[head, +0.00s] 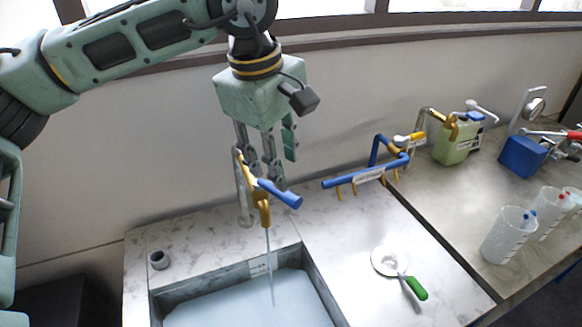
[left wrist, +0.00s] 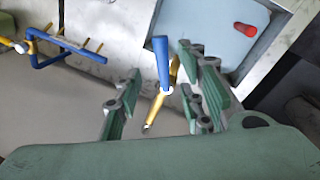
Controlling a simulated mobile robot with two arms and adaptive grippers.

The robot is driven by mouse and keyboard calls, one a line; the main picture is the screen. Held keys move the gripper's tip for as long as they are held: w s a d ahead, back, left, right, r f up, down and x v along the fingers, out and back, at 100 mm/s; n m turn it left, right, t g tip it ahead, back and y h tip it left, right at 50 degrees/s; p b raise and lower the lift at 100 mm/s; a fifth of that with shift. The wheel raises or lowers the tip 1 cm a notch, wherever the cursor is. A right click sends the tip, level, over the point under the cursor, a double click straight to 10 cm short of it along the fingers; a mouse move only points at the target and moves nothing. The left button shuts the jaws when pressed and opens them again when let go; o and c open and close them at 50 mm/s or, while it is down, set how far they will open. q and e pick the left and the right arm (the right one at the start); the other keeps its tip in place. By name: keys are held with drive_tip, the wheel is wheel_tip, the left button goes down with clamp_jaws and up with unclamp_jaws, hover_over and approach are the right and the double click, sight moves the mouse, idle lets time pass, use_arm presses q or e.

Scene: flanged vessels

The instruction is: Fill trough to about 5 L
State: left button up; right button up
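The trough (head: 310,262) is set in the marble counter and holds pale blue water (head: 245,305). A thin stream (head: 269,255) falls into it from the brass tap (head: 262,208). The tap's blue lever (head: 280,194) points to the lower right. My left gripper (head: 275,180) is just above and behind the tap, pointing down. In the left wrist view, its fingers (left wrist: 160,100) stand apart, with the blue lever (left wrist: 162,60) between them in the picture; I see no clear contact. A small label sits on the trough's back wall, too small to read. My right gripper is out of view.
A blue rail with brass hooks (head: 366,176) stands right of the tap. A strainer with a green handle (head: 414,288) lies on the counter. A green canister (head: 455,143), a blue box (head: 522,156) and clear beakers (head: 508,236) stand further right. A red object (left wrist: 245,29) shows at the trough.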

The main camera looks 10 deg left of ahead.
sight(285, 194)
use_arm(q)
drive_tip(key=f+p, duration=0.1)
drive_tip(key=f, duration=0.1)
drive_tip(key=f+p, duration=0.1)
drive_tip(key=f, duration=0.1)
drive_tip(key=f+p, duration=0.1)
drive_tip(key=f, duration=0.1)
drive_tip(key=shift+w+d+f, duration=0.3)
drive_tip(key=shift+w+f, duration=0.3)
drive_tip(key=shift+f, duration=0.15)
drive_tip(key=shift+s, duration=0.1)
drive_tip(key=shift+s+r, duration=0.1)
drive_tip(key=shift+c, duration=0.9)
clamp_jaws()
